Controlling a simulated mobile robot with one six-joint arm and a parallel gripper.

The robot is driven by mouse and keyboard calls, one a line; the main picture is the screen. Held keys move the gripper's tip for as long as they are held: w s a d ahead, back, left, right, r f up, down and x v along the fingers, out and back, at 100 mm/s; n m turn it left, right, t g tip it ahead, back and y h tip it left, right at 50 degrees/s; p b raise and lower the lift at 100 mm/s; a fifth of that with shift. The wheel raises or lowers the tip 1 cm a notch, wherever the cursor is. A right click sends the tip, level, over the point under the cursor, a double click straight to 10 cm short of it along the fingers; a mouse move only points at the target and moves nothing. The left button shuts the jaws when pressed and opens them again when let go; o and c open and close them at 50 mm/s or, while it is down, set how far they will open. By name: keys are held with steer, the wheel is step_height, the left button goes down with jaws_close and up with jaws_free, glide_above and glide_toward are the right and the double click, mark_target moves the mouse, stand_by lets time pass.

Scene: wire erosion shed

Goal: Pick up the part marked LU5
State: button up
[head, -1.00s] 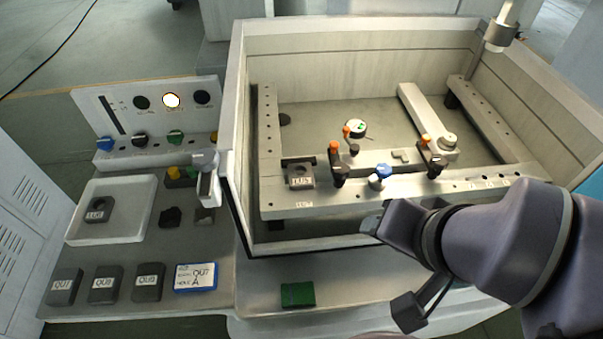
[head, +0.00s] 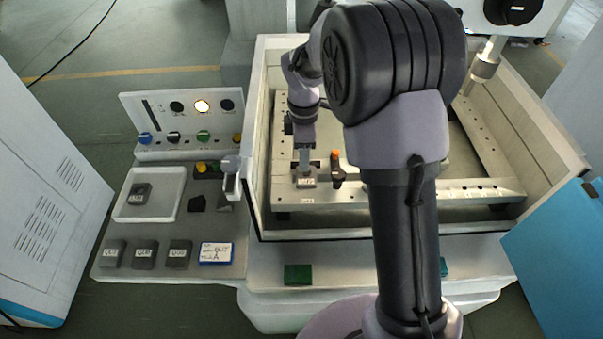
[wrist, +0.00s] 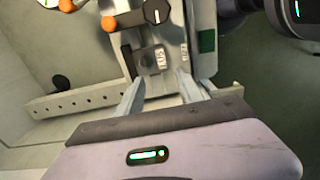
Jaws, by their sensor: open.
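A small dark grey part with a white label (head: 307,183) sits on the front rail of the machine tank. It also shows in the wrist view (wrist: 151,60), just beyond the fingertips. Its label looks like LU5 but is too small to read for sure. My gripper (head: 304,168) points down right above this part in the head view. In the wrist view my gripper (wrist: 160,80) has its two fingers apart with nothing between them. A similar labelled part (head: 139,194) lies in the white tray (head: 176,206) at left; its label is unclear.
An orange-topped clamp (head: 337,170) stands close right of the part on the rail (head: 450,192). The tank wall (head: 262,150) rises to the left. Several dark labelled blocks, a blue-edged card (head: 216,253) and a green block (head: 298,274) lie in front.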

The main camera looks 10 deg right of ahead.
mark_target(306, 180)
step_height(306, 180, down, 4)
steer(key=shift+b, duration=0.3)
steer(key=f, duration=0.2)
steer(key=f+b, duration=0.1)
steer(key=f, duration=0.2)
steer(key=shift+s+d+f+b, duration=0.1)
steer(key=shift+d+f+b, duration=0.25)
steer(key=shift+d, duration=0.05)
jaws_close()
steer(key=shift+r, duration=0.1)
stand_by(0.5)
